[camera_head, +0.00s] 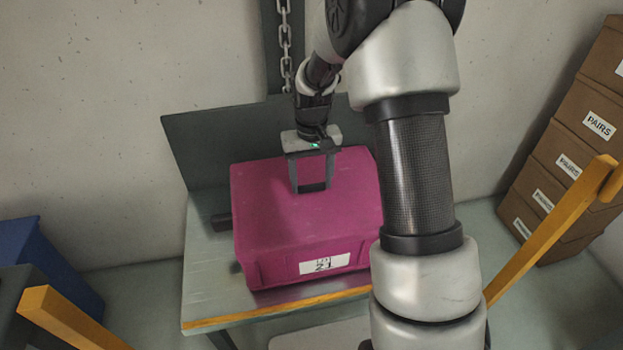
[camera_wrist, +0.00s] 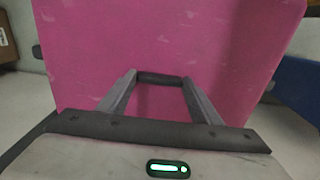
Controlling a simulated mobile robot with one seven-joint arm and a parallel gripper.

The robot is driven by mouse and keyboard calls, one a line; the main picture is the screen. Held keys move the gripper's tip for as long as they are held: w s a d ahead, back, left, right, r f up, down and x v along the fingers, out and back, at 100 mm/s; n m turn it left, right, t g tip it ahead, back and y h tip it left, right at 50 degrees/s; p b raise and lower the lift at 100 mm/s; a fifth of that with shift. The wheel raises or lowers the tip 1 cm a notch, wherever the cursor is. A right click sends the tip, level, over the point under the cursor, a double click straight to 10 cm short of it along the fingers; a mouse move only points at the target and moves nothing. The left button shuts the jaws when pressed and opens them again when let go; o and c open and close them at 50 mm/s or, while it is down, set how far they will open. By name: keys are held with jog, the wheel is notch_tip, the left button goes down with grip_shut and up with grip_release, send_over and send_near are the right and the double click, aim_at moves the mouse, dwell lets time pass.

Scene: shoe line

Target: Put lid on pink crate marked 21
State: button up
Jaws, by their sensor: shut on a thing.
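The pink crate (camera_head: 280,271) stands on a small bench and bears a white label reading 21. A pink lid (camera_head: 262,205) lies over the crate's top, covering the opening; whether it sits fully down all round I cannot tell. My gripper (camera_head: 312,187) points down at the middle of the lid and is shut on its dark handle bar. In the wrist view, my gripper's fingertips (camera_wrist: 160,80) are at the ends of the handle (camera_wrist: 160,77), with the lid (camera_wrist: 90,50) filling the background. The inside of the crate is hidden.
The bench (camera_head: 207,285) has a dark back panel (camera_head: 195,140) and a yellow front edge. Brown boxes marked PAIRS (camera_head: 560,165) are stacked at the right. A blue bin (camera_head: 50,265) stands at the left. Yellow rails (camera_head: 550,232) flank the front. A chain (camera_head: 285,45) hangs behind.

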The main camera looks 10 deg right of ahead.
jog(key=o, duration=1.6)
jog(key=shift+o, duration=0.2)
jog(key=shift+r, duration=0.1)
jog(key=shift+r+p, duration=2.55)
jog(key=shift+r, duration=0.9)
